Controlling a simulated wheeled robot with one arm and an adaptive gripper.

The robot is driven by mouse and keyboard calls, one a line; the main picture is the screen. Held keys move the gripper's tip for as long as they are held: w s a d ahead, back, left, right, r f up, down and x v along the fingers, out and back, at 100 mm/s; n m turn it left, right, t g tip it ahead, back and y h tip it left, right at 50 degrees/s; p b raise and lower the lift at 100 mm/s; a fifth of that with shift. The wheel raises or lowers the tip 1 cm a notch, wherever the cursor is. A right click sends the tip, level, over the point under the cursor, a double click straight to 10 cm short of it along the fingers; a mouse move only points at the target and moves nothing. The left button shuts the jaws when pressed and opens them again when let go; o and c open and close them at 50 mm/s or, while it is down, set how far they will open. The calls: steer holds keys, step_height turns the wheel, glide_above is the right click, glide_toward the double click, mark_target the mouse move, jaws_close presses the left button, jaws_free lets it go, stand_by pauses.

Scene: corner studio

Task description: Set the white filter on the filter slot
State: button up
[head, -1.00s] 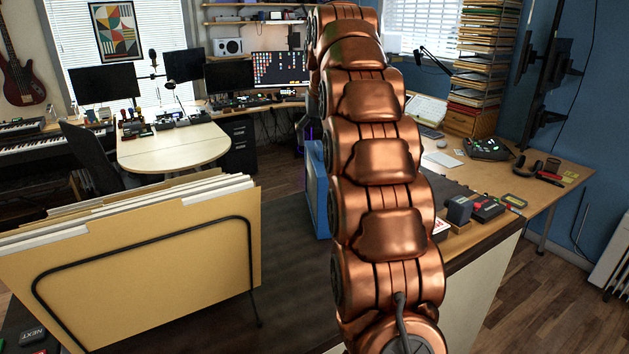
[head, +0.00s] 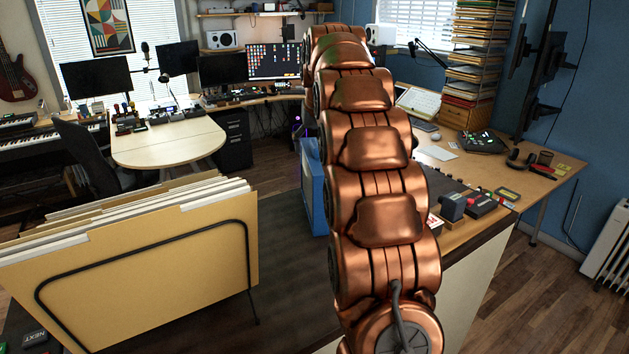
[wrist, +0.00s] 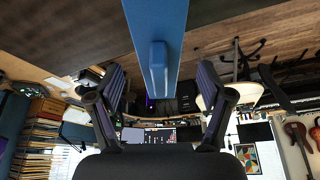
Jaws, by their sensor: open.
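A blue box-like thing (head: 313,190) stands on the dark tabletop, its right side hidden behind my arm. In the wrist view, which is upside down, a blue panel (wrist: 157,22) with a raised blue block (wrist: 158,68) lies ahead of my gripper. My gripper (wrist: 162,76) is open, with one finger on each side of the block in the picture. I cannot tell the gap to it, and no contact shows. In the head view my gripper is hidden behind my arm. I cannot make out a white filter or a filter slot in either view.
A wire rack of tan folders (head: 150,260) stands at the left of the dark tabletop (head: 285,285). Several small dark devices (head: 468,207) sit on the right of the worktop. A round-ended wooden table (head: 168,145) stands beyond. Bare tabletop shows between the folders and my arm.

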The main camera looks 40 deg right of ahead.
steer(key=shift+p+x, duration=0.55)
steer(key=shift+x, duration=1.05)
steer(key=shift+d, duration=0.1)
steer(key=shift+c, duration=0.3)
jaws_close()
